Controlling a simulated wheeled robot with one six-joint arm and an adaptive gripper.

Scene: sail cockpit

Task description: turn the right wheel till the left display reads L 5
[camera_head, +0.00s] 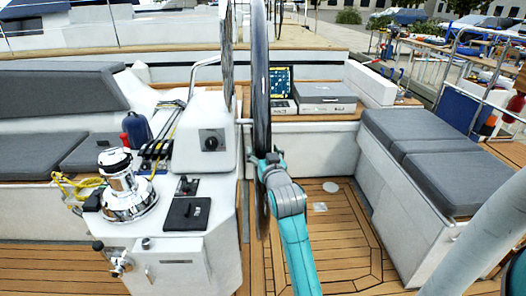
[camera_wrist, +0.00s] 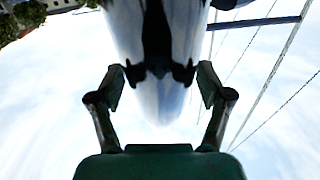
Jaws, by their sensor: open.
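Two wheels show nearly edge-on in the head view: a thin one (camera_head: 227,55) on the left and a larger dark-rimmed one (camera_head: 261,75) to its right. My gripper (camera_wrist: 160,74) is open in the wrist view. A pale tapered thing with a dark middle band (camera_wrist: 158,30) lies between and beyond its fingers; I cannot tell whether they touch it. In the head view my gripper's end is at the right wheel's lower rim, its fingers largely hidden. A small lit screen (camera_head: 279,80) stands behind the right wheel; its reading is too small to make out.
A white pedestal (camera_head: 205,140) and a chrome winch (camera_head: 125,185) stand left of the wheels. Grey cushioned seats (camera_head: 420,150) line the right side. A grey case (camera_head: 325,95) lies behind. The teak floor (camera_head: 345,235) right of my arm is mostly clear.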

